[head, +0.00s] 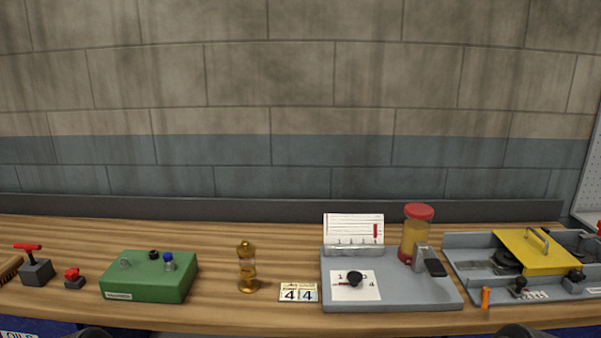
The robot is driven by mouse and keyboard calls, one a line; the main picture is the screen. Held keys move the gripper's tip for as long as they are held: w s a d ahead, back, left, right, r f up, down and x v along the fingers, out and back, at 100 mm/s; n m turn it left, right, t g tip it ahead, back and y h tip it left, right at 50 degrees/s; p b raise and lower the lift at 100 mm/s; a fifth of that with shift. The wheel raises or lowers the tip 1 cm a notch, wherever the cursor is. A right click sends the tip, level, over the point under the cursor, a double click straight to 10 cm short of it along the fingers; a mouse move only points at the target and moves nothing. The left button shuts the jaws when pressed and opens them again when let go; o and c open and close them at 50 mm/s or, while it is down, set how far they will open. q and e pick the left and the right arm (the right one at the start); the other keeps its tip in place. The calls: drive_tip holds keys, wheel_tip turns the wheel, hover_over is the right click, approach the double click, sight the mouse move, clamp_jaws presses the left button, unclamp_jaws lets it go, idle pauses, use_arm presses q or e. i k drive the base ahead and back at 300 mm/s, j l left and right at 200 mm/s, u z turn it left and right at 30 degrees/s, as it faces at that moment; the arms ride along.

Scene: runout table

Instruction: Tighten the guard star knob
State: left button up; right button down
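A yellow guard plate (535,252) with a grey handle lies over a grey machine bed (465,243) at the right of the table. A dark knob (576,275) sits at the guard's front right corner. Another dark knob (519,284) stands on the bed in front of the guard. Both are small, and I cannot tell which is the star knob or how tight either one is. Only dark rounded parts of mine show at the bottom edge; neither gripper's fingers are in view.
A grey panel (440,293) with a dial, a red-capped jar (414,235) and a card stands left of the guard. Further left are number tiles (299,292), a brass figure (247,268), a green box (150,276) and red-handled valves (36,270). An orange item (485,298) is near the front edge.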

sight(577, 276)
drive_tip(key=z, duration=1.55)
